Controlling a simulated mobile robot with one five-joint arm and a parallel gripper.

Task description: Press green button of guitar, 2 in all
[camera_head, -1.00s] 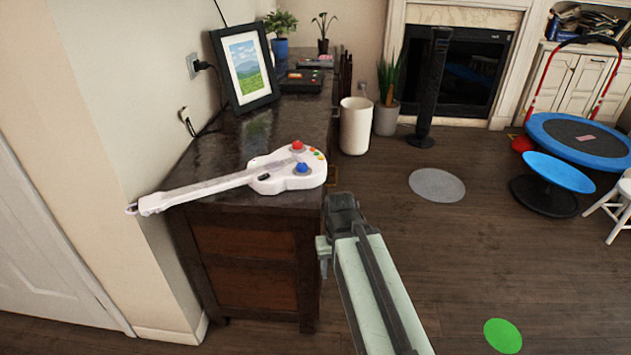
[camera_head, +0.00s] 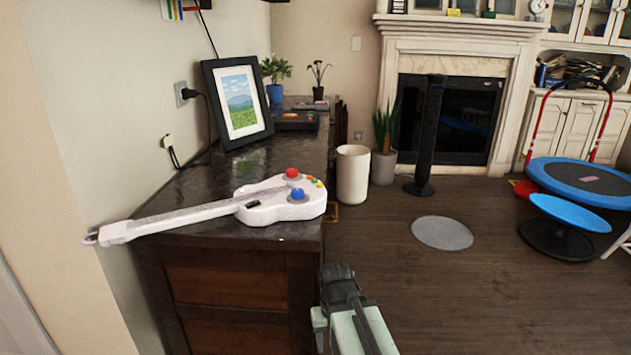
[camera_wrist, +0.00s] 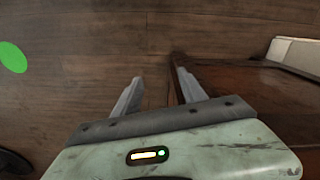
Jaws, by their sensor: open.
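A white toy guitar (camera_head: 278,207) lies on the dark cabinet (camera_head: 205,180), its neck pointing left past the cabinet's front left corner. A large red button (camera_head: 292,173) and a large blue button (camera_head: 297,194) stand on its body. My gripper (camera_head: 338,272) is below and to the right of the guitar, beside the cabinet and apart from the guitar. In the wrist view, its fingers (camera_wrist: 157,76) are open and empty above the floor, close to a brown wooden edge.
A picture frame (camera_head: 236,101), a plugged cord (camera_head: 187,93) and potted plants (camera_head: 275,80) are behind the guitar. A white bin (camera_head: 352,174) stands on the floor beyond the cabinet's right side. Open floor (camera_head: 470,295) lies to the right. A green disc (camera_wrist: 12,57) lies on the floor.

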